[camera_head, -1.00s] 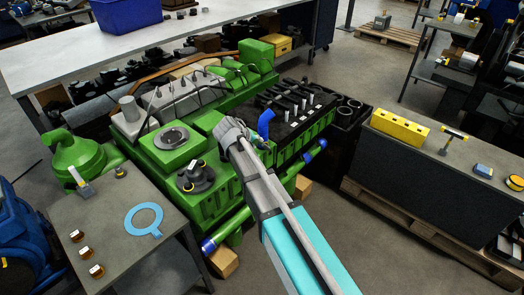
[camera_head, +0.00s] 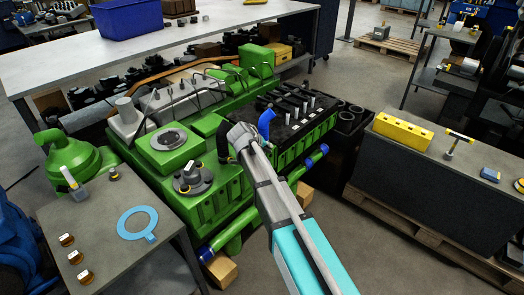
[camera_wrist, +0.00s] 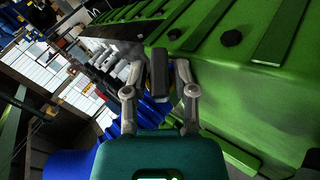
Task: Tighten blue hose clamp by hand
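A bent blue hose (camera_head: 265,122) stands at the near side of the green engine (camera_head: 205,205), just right of my gripper's wrist in the head view. I cannot make out a clamp on it. In the head view my wrist and forearm hide the fingers. In the wrist view my gripper (camera_wrist: 160,75) has its two finger linkages leaning inward to one dark block in the middle. The fingers look shut, with nothing visible held between them. Blue parts (camera_wrist: 122,115) show behind and left of the fingers; I cannot tell which part they are.
A black curved part (camera_head: 222,143) shows just left of my wrist. A grey table (camera_head: 110,265) with a blue ring stands at left. A dark bench (camera_head: 430,185) with a yellow block stands at right.

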